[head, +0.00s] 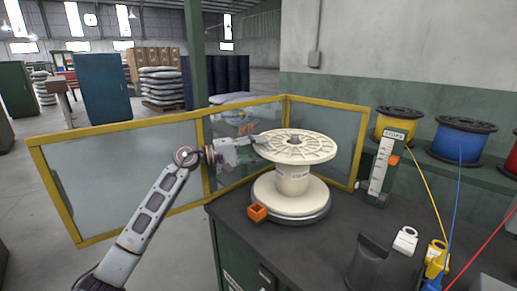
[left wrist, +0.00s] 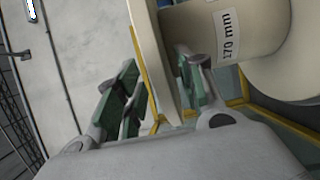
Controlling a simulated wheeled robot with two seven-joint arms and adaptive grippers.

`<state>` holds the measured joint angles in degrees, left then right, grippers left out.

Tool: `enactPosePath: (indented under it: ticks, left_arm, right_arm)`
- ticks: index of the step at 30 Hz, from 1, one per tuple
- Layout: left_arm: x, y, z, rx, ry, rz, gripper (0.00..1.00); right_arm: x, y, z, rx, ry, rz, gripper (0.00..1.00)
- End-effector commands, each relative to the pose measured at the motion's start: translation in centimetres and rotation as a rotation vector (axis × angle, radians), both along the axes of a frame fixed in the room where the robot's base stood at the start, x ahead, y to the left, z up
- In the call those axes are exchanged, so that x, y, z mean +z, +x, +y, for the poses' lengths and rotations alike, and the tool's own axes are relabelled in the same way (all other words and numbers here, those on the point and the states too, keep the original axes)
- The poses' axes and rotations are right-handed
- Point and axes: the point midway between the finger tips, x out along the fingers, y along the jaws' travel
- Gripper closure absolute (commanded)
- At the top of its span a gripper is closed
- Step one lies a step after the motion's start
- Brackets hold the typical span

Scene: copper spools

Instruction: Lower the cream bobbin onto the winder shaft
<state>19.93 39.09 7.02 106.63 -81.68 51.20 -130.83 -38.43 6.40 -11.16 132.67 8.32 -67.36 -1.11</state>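The cream bobbin (head: 293,181) stands upright on a round grey base (head: 302,219) on the dark bench. A small grey tip, apparently the winder shaft (head: 295,138), shows in the centre hole of its top flange. The rest of the shaft is hidden inside the bobbin. My left gripper (head: 263,141) is at the left rim of the top flange. In the left wrist view, its green-padded fingers (left wrist: 162,95) lie on either side of the bobbin's flange (left wrist: 155,50), with a gap at the left finger. A "170 mm" label shows on the core. My right gripper is out of view.
A yellow-framed clear guard (head: 125,180) stands behind and left of the bench (head: 340,245). An orange block (head: 257,212) sits beside the base. A gauge (head: 384,168) stands to the right. Yellow (head: 398,124) and blue (head: 460,139) wire spools are on a shelf.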

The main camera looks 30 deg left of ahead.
Motion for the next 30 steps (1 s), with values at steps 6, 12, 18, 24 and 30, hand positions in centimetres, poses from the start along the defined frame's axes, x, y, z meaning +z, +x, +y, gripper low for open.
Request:
enactPosePath:
  ticks: [6,12,18,24,30]
  left_arm:
    - [0.0,-0.6,0.7,0.001,0.001,-0.001,0.62]
    - [0.0,-1.7,1.8,0.002,0.000,-0.003,0.62]
    - [0.0,-2.8,3.0,0.001,-0.001,-0.001,0.62]
    - [0.0,-4.0,4.2,0.002,-0.001,-0.003,0.62]
    - [0.0,-5.0,5.2,0.001,-0.001,-0.003,0.62]
  right_arm:
    - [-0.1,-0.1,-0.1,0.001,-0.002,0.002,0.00]
    - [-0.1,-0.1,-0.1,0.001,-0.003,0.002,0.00]
    - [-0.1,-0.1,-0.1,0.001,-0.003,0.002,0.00]
    - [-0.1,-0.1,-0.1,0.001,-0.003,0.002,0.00]
    - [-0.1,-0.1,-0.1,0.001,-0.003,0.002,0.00]
